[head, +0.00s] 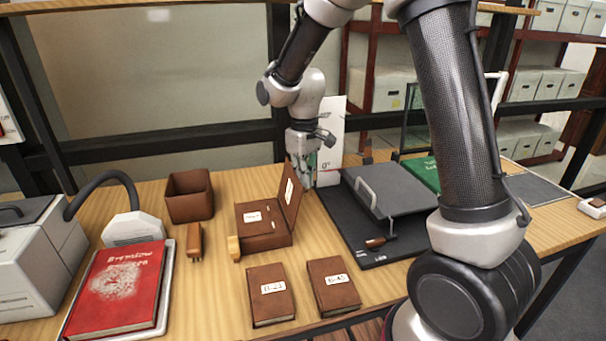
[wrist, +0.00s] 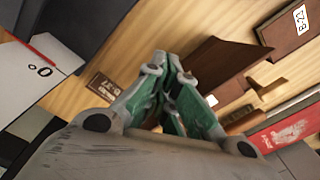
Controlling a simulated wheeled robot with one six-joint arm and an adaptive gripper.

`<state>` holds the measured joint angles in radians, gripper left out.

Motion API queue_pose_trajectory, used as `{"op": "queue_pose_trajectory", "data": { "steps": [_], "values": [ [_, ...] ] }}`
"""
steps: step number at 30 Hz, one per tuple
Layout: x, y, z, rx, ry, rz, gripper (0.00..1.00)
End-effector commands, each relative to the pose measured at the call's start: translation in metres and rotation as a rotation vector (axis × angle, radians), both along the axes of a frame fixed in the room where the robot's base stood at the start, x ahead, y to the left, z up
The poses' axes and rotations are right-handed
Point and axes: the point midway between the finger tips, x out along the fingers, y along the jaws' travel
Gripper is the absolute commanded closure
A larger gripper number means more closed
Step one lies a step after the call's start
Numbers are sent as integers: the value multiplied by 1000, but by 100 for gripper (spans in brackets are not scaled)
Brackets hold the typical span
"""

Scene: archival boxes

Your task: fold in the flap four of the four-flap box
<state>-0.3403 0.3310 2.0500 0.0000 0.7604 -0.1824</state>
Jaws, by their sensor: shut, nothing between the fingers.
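The brown four-flap box (head: 264,240) sits mid-table in the head view, with a small white label on top. One brown flap (head: 293,200) stands up at its right side, with a white label on the face toward the box. The other flaps look folded down. My gripper (head: 309,180) is just behind and right of the standing flap, its green fingers shut and empty. In the wrist view, the shut fingers (wrist: 170,100) are in the middle and the brown flap (wrist: 225,65) shows beside them. I cannot tell whether they touch it. The fingers partly hide the box there.
Two labelled brown boxes (head: 270,295) (head: 333,285) lie in front. A dark board press (head: 390,190) is close on the right. An open brown bin (head: 190,196), a brown block (head: 194,242) and a red book (head: 118,285) are left. A white card (head: 331,140) stands behind.

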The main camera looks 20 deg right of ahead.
Motion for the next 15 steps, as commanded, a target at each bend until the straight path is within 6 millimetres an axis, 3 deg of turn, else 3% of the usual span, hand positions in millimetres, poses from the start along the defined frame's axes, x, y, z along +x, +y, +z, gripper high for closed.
{"op": "queue_pose_trajectory", "data": {
  "steps": [15],
  "values": [
    [0, 32, 0, 0, 1, 2, 100]
  ]
}}
